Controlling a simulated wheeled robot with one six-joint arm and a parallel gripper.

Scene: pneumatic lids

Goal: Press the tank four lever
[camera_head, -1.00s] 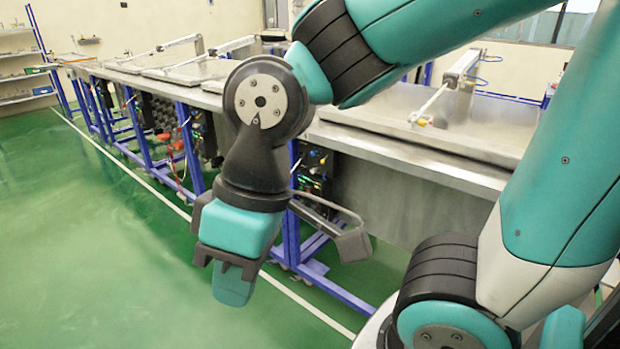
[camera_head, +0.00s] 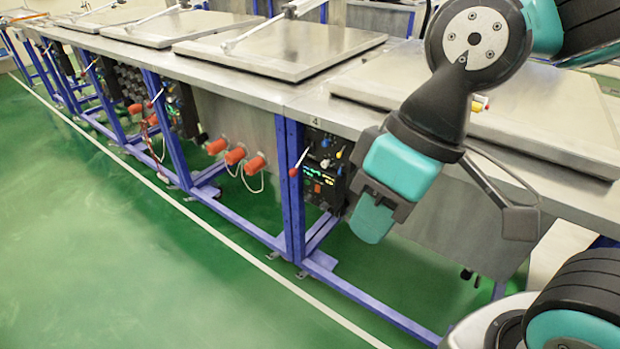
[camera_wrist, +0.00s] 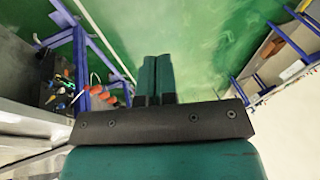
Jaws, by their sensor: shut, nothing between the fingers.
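The tank four lever (camera_head: 299,162) is a thin rod with a red tip. It sticks out from a black control panel (camera_head: 322,165) below the bench edge, under a small "4" label (camera_head: 314,121). My gripper (camera_head: 372,222) hangs to the right of the panel and lower than the lever, pointing down. Its teal fingers are shut and empty, and they look apart from the lever. In the wrist view the closed fingers (camera_wrist: 156,75) point over the green floor. The panel (camera_wrist: 63,88) shows at the left there; I cannot clearly pick out the lever in that view.
Blue frame legs (camera_head: 291,190) stand just left of the panel. Orange-red fittings (camera_head: 235,156) stick out further left, and another red-tipped lever (camera_head: 156,97) belongs to a farther panel. Steel lids (camera_head: 280,50) lie on the bench. The green floor (camera_head: 110,230) in front is clear.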

